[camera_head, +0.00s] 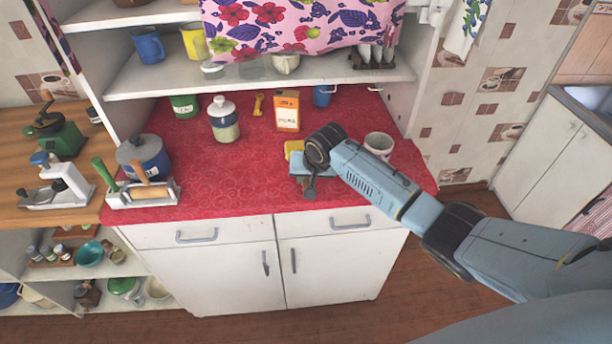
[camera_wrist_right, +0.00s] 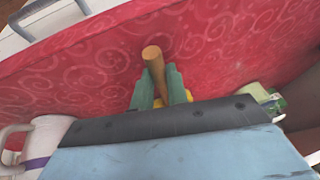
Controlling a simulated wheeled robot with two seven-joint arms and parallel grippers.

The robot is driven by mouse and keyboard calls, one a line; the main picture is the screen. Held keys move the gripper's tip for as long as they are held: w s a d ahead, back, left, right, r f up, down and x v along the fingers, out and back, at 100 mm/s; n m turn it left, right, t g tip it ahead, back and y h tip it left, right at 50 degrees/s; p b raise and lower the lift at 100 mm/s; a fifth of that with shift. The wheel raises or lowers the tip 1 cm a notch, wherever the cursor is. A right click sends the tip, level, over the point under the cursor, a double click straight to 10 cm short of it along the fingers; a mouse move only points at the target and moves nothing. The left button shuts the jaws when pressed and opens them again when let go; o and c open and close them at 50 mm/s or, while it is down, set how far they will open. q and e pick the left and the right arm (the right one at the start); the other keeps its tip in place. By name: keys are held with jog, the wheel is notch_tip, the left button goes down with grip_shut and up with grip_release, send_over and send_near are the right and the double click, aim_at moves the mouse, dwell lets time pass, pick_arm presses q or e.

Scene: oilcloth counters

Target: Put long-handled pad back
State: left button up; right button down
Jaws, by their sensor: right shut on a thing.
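The long-handled pad shows in the right wrist view as a round wooden handle (camera_wrist_right: 152,62) standing up between the two greenish fingers of my right gripper (camera_wrist_right: 160,88). A bit of yellow shows below the fingers, probably part of the pad. In the head view my right gripper (camera_head: 303,168) is low over the red counter, with a yellow piece (camera_head: 294,148) beside it. The gripper is shut on the handle; its own body hides most of the pad, and I cannot tell whether it touches the counter. My left gripper is out of view.
A white rack (camera_head: 118,200) with a green-handled and a wooden-handled item stands at the counter's left, by a blue lidded pot (camera_head: 150,157). A lidded jar (camera_head: 224,122), orange box (camera_head: 287,112) and white mug (camera_head: 379,145) stand around. The red counter's (camera_head: 235,180) front middle is clear.

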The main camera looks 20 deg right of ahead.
jog(key=c, duration=1.4)
grip_release()
jog(key=shift+r, duration=0.1)
jog(key=p+v, duration=0.1)
jog(key=v, duration=1.1)
